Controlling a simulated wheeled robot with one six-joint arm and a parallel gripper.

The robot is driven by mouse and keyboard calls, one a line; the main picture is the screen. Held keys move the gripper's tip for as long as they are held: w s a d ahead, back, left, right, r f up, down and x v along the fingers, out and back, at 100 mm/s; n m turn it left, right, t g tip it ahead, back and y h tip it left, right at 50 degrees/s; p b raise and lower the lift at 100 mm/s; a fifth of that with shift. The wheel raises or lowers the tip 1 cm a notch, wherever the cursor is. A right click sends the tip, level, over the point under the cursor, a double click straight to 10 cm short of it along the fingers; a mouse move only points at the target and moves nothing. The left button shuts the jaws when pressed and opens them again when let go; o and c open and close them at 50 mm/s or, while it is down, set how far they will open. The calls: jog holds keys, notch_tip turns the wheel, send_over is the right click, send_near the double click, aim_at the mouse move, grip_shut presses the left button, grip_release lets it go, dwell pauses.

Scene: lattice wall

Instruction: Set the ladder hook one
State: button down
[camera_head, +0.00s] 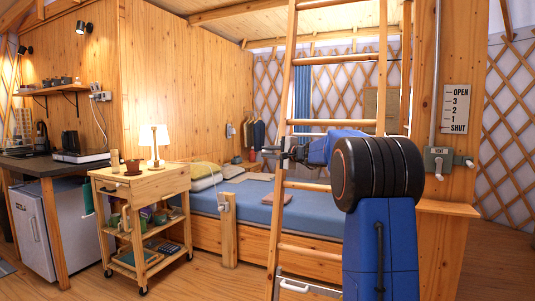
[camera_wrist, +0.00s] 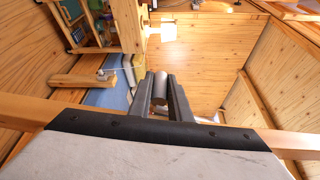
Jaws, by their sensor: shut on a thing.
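The wooden ladder (camera_head: 276,232) stands upright and slightly tilted in front of the bed in the head view. My gripper (camera_head: 272,152) is at the ladder's left rail, at mid-height. In the wrist view my gripper (camera_wrist: 159,82) is shut on a grey cylindrical piece (camera_wrist: 158,88) between its two dark fingers. What this piece belongs to cannot be told. A wooden bar (camera_wrist: 22,105) crosses behind the gripper there. The ladder's top end is out of view, and I cannot make out any hook. My arm hides part of the right rail.
A wooden cart (camera_head: 143,185) with a lit lamp (camera_head: 154,142) stands left of the bed (camera_head: 310,208). A sign marked OPEN, 3, 2, 1, SHUT (camera_head: 456,108) is on the post at right, above a grey VENT fitting (camera_head: 438,160). Floor is clear before the cart.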

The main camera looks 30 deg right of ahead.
jog(key=c, duration=1.6)
grip_release()
jog(key=shift+d+f, duration=0.1)
jog(key=shift+c, duration=0.2)
jog(key=shift+s, duration=0.15)
jog(key=v, duration=1.7)
jog(key=shift+s, duration=0.1)
